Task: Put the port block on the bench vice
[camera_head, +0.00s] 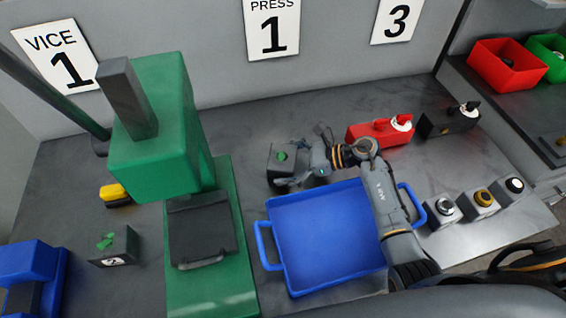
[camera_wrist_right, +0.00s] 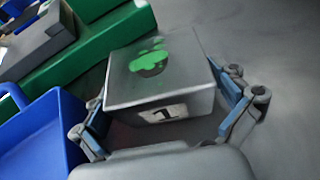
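A grey block with a green mark on top (camera_head: 279,163), likely the port block, stands on the bench behind the blue tray. In the right wrist view this block (camera_wrist_right: 160,75) shows a "1" label on its near face. My right gripper (camera_head: 308,160) is at the block, its fingers spread to either side of the block's near end. In the wrist view the gripper (camera_wrist_right: 165,115) looks open; whether a finger touches is unclear. A blue body (camera_head: 35,268), likely the bench vice, is cut off at the lower left. My left gripper is not in view.
A green press (camera_head: 225,280) stands between the blue body and the blue tray (camera_head: 325,235). A second grey block (camera_head: 115,245) and a yellow item (camera_head: 115,194) lie left of the press. A red device (camera_head: 380,133) and several small switch boxes stand right.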

